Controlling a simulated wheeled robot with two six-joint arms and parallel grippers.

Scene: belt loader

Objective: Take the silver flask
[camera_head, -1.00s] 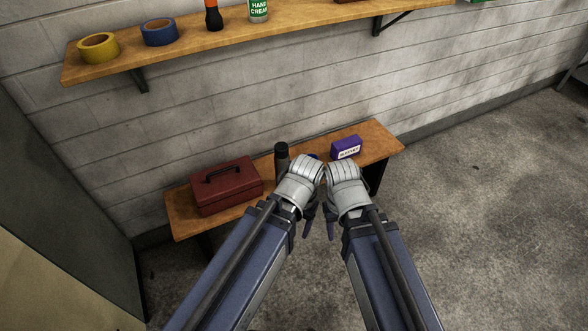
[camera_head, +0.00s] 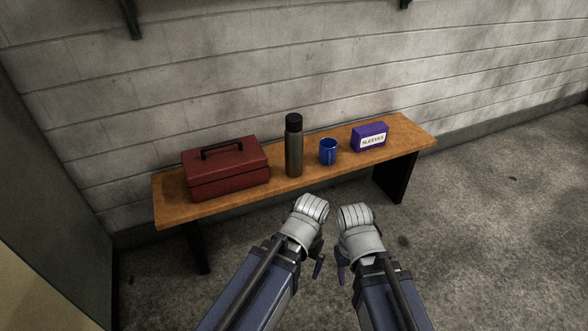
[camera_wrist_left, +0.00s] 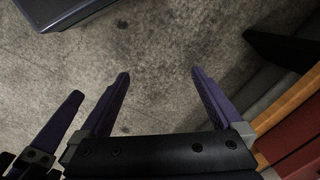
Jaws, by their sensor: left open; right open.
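The silver flask (camera_head: 294,150) stands upright on the wooden bench, with a dark cap and a dark grey metallic body. It is between the red box and the blue mug, and it is fully visible in the head view. My left gripper (camera_head: 318,268) is in front of the bench, below and apart from the flask. In the left wrist view its two purple fingers (camera_wrist_left: 160,78) are spread with only floor between them. My right gripper (camera_head: 341,274) is close beside the left one, also open and apart from the bench things.
The bench (camera_head: 240,203) stands against a grey block wall. A red metal box (camera_head: 226,172) is left of the flask. A blue mug (camera_head: 328,152) and a purple "SLEEVES" box (camera_head: 369,137) are to its right. The floor on the right is clear.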

